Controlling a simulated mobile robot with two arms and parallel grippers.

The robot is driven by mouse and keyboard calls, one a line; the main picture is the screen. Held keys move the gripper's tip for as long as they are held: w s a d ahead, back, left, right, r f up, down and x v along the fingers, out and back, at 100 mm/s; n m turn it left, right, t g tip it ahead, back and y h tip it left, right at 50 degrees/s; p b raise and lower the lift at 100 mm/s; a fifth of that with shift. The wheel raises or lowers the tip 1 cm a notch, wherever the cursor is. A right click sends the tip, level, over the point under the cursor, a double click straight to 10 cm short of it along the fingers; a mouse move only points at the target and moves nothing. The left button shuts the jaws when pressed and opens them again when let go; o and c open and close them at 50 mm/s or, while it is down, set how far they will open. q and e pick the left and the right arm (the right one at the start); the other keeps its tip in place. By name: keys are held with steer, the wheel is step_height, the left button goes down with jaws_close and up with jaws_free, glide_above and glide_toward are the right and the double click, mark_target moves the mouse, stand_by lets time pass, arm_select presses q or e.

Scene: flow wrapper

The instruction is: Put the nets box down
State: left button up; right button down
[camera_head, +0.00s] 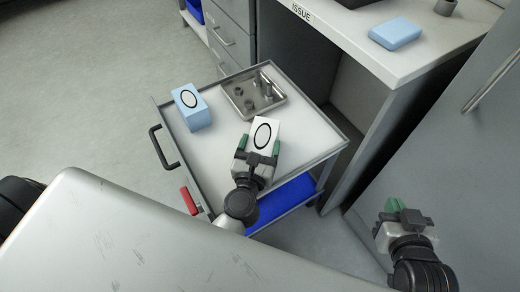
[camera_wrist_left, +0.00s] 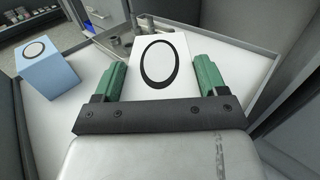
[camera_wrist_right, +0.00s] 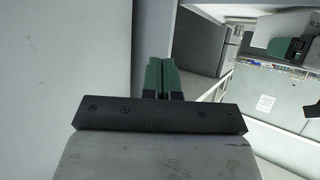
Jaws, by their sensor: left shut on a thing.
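A white box with a black ring on its top (camera_head: 265,128), which I take to be the nets box, is between the fingers of my left gripper (camera_head: 259,146). It is over the front right part of the cart's white top (camera_head: 215,165). In the left wrist view the box (camera_wrist_left: 160,62) stands between the two green fingers, which press on its sides. I cannot tell whether its underside touches the cart top. My right gripper (camera_head: 394,206) is off to the right, away from the cart, near the grey cabinet. In the right wrist view its green fingers (camera_wrist_right: 161,77) are together and empty.
A blue box with a ring label (camera_head: 192,108) stands on the cart's left side. A metal tray with small metal parts (camera_head: 277,99) lies at the back. The cart has a raised rim and a black handle (camera_head: 163,148). A counter (camera_head: 350,30) holds a light blue pack (camera_head: 396,34).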

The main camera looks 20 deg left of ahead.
arm_select(q)
steer(key=shift+f, duration=0.45)
arm_select(e)
steer(key=shift+w+a+r+t+y, duration=0.2)
steer(key=shift+w+r+t, duration=0.15)
steer(key=shift+r+t, duration=0.2)
steer(key=shift+w+a+r+t+y, duration=0.1)
steer(key=shift+w+a+r+t, duration=0.15)
steer(key=shift+r+t, duration=0.3)
steer(key=shift+r, duration=0.1)
arm_select(q)
steer(key=shift+f+b, duration=0.15)
steer(key=shift+b, duration=0.2)
steer(key=o, duration=1)
steer(key=shift+c, duration=0.2)
arm_select(e)
steer(key=shift+w+r+t, duration=0.2)
steer(key=shift+r+t, duration=0.1)
